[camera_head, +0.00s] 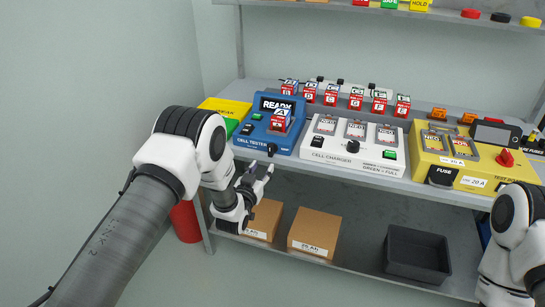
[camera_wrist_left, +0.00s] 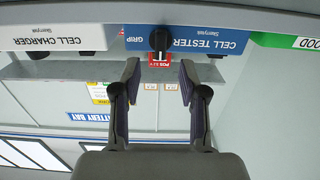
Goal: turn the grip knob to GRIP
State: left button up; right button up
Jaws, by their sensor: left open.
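The blue cell tester (camera_head: 254,137) stands at the left of the shelf, with a cell marked A seated in its top. Its black grip knob (camera_head: 271,149) is on the front face, low and to the right. I cannot tell which way the knob points. My left gripper (camera_head: 260,171) is open and empty, just below and in front of the knob. Its fingers (camera_wrist_left: 160,72) are spread to either side of the knob's line, apart from it.
The white cell charger (camera_head: 345,165) with its own black knob stands right of the tester. A yellow fuse test board (camera_head: 440,174) is farther right. Several red cells stand behind. Cardboard boxes (camera_head: 314,230) and a dark bin (camera_head: 416,254) sit on the lower shelf.

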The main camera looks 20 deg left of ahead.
aim_at(270, 151)
pick_arm(q)
jog(key=w, duration=0.8)
jog(key=shift+w+d+r, duration=0.1)
jog(key=shift+w+r, duration=0.1)
jog(key=shift+r, duration=0.2)
jog(key=shift+w, duration=0.2)
jog(key=c, duration=0.8)
